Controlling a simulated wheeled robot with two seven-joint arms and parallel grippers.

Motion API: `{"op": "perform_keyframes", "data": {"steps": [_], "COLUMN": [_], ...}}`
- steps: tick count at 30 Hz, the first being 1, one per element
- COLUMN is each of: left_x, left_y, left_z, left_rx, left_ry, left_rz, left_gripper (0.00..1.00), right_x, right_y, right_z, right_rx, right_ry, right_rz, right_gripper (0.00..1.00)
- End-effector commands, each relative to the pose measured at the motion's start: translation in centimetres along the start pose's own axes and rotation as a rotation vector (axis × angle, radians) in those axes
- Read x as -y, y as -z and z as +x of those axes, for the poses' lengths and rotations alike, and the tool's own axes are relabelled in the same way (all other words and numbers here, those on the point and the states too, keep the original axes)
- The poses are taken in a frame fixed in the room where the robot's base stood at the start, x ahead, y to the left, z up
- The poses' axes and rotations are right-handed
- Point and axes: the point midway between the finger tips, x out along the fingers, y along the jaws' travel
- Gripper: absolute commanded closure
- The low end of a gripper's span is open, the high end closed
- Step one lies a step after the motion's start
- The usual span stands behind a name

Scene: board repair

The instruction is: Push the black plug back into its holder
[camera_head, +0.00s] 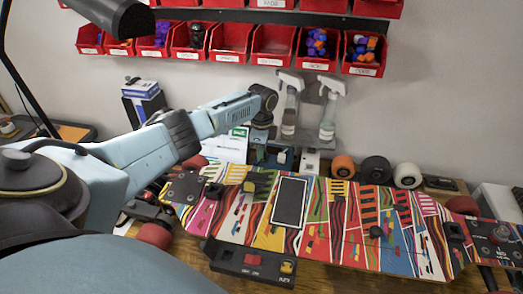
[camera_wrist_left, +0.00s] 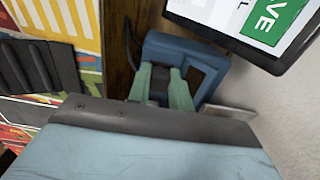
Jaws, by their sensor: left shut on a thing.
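My left arm reaches in from the left in the head view, and its gripper (camera_head: 262,141) points down behind the colourful skateboard. In the left wrist view, the pale green fingers (camera_wrist_left: 165,88) are closed together on a small dark piece, the black plug (camera_wrist_left: 159,82), mostly hidden between them. The fingers are at the blue holder (camera_wrist_left: 208,58), whose frame surrounds a dark opening. The holder also shows behind the board in the head view (camera_head: 285,158). How deep the plug sits in it I cannot tell. My right gripper is not in view.
The colourful skateboard (camera_head: 345,205) lies across the bench in front. A black cable (camera_wrist_left: 131,45) runs beside the holder, and a dark-edged screen with a green sign (camera_wrist_left: 268,22) is close by. Spray bottles (camera_head: 328,125) and loose wheels (camera_head: 375,169) stand to the right.

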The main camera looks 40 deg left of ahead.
Motion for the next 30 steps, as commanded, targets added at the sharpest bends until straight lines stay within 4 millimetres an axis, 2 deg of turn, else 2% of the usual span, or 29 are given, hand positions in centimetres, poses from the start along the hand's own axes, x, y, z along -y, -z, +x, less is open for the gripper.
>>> {"op": "perform_keyframes", "data": {"steps": [9,10,15,21,24,30], "left_x": [-0.05,-0.05,-0.04,-0.03,-0.03,-0.02], "left_y": [0.01,0.01,0.01,0.01,0.01,0.01], "left_z": [0.21,0.21,0.19,0.17,0.17,0.15], "left_rx": [0.000,0.000,0.000,0.000,0.000,0.000], "left_ry": [-0.001,-0.001,-0.001,-0.001,-0.001,0.000], "left_rz": [0.000,0.000,0.001,0.000,0.000,0.000], "left_gripper": [1.00,0.77,0.54,0.54,0.41,0.41], "right_x": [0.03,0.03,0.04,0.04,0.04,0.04], "right_y": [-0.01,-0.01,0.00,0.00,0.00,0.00], "right_z": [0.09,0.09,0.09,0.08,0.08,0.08], "right_rx": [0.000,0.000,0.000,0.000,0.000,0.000], "right_ry": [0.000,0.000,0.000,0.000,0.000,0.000], "right_rz": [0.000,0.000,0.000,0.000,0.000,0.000], "right_gripper": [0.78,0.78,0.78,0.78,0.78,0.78]}}
